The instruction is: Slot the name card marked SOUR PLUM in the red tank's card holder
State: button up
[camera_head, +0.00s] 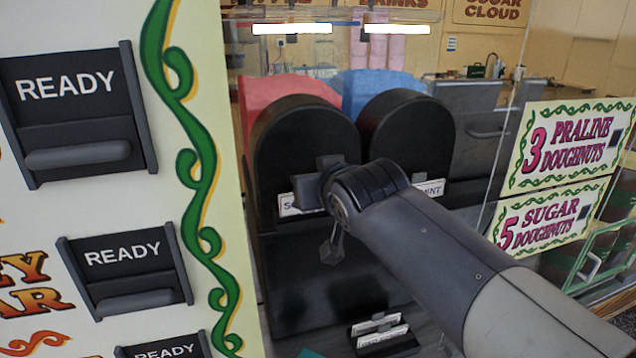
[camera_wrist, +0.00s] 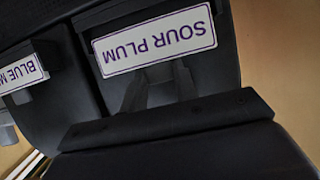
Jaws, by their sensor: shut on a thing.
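The SOUR PLUM name card (camera_wrist: 155,40) is white with a purple border and lettering, and reads upside down in the wrist view. My gripper (camera_wrist: 160,82) is shut on its edge. In the head view my gripper (camera_head: 318,195) is at the black front of the red tank (camera_head: 280,90) and covers most of the card; its left end (camera_head: 289,206) shows. The card is level against or just in front of the tank's face. The card holder is hidden behind card and gripper, so I cannot tell whether the card is seated in it.
The blue tank (camera_head: 375,88) stands close on the right with its own card (camera_head: 433,188), partly visible in the wrist view (camera_wrist: 22,73). A small rack (camera_head: 382,332) with white cards sits below. A painted panel (camera_head: 200,130) stands close on the left. Doughnut signs hang right.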

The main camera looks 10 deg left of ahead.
jog(key=shift+f+b, duration=1.05)
jog(key=o, duration=0.9)
jog(key=shift+c, duration=0.2)
jog(key=b+v, duration=0.1)
jog(key=v, duration=0.9)
jog(key=shift+s+d+b, duration=0.2)
jog(key=shift+s+b, duration=0.1)
jog(key=shift+s, duration=0.05)
jog(key=shift+w, duration=0.1)
